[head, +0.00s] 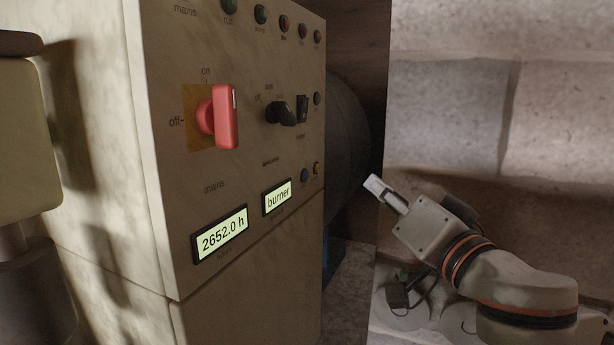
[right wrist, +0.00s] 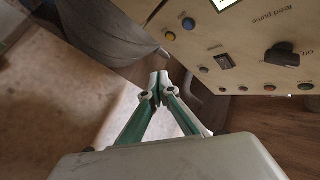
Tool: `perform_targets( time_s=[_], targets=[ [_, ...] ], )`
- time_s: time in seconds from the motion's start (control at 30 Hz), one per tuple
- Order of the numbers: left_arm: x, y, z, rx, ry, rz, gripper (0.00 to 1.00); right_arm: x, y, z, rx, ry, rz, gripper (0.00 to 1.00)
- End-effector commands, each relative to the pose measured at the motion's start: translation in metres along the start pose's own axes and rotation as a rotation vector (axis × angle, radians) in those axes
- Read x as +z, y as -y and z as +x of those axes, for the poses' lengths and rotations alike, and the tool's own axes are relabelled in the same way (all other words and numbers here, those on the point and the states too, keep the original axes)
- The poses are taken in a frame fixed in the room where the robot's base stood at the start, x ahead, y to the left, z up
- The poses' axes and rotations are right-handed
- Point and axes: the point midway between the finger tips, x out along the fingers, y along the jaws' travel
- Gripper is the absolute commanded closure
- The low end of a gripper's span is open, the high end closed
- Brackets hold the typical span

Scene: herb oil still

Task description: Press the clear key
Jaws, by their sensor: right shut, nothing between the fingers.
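The control panel (head: 250,120) is a beige cabinet front, seen at a steep angle. Low on its right side are a small blue button (head: 304,175) and a small yellow button (head: 316,168). Their labels are too small to read, so I cannot tell which is the clear key. Both also show in the right wrist view, blue (right wrist: 188,23) and yellow (right wrist: 170,36). My right gripper (head: 376,184) is shut and empty, to the right of the panel and apart from it. Its closed fingertips (right wrist: 159,84) show in the wrist view. My left gripper is not in view.
A red mains switch (head: 222,117) and a black selector knob (head: 281,113) stand out from the panel. Two lit displays read "2652.0 h" (head: 220,234) and "burner" (head: 278,197). A dark round vessel (head: 348,130) stands behind the panel. A stone wall (head: 450,110) is at right.

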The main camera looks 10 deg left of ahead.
Motion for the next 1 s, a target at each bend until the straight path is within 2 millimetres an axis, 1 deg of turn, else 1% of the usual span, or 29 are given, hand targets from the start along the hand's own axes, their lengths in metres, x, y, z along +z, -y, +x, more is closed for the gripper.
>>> perform_targets(
  time_s=[0.53,0.67,1.0],
  targets=[
    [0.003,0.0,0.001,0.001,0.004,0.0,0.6,0.0,0.005,0.004,-0.005,0.0,0.011,1.0],
    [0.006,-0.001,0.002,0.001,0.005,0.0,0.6,0.006,0.011,0.011,-0.008,0.001,0.013,1.0],
    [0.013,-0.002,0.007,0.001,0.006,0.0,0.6,0.029,0.034,0.042,-0.007,0.001,0.01,1.0]
  ],
)
